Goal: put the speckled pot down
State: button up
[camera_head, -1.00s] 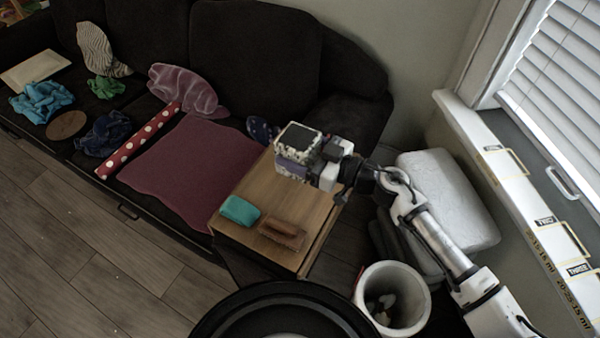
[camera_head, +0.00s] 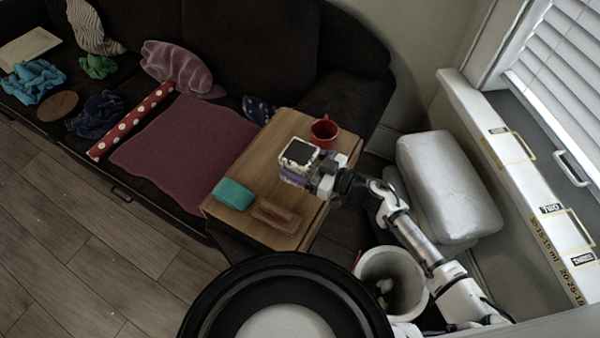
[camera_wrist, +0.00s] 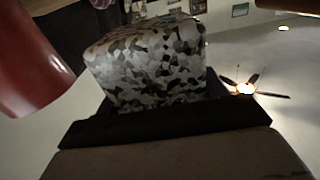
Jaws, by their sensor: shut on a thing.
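The speckled pot (camera_head: 299,155) is square, black-and-white, with a dark top. It is in my gripper (camera_head: 308,172), over the wooden side table in the head view. In the wrist view the pot (camera_wrist: 150,65) fills the middle, just beyond the dark gripper edge (camera_wrist: 165,122). My gripper is shut on it. The fingertips are mostly hidden, and I cannot tell whether the pot's base touches the tabletop.
The wooden table (camera_head: 240,165) also bears a red mug (camera_head: 325,132) behind the pot, a teal block (camera_head: 233,194) and a brown brush (camera_head: 276,215). The red mug shows close at left in the wrist view (camera_wrist: 30,60).

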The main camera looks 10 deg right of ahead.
jog(key=shift+f, duration=2.6)
jog(key=shift+f, duration=0.15)
jog(key=o, duration=1.2)
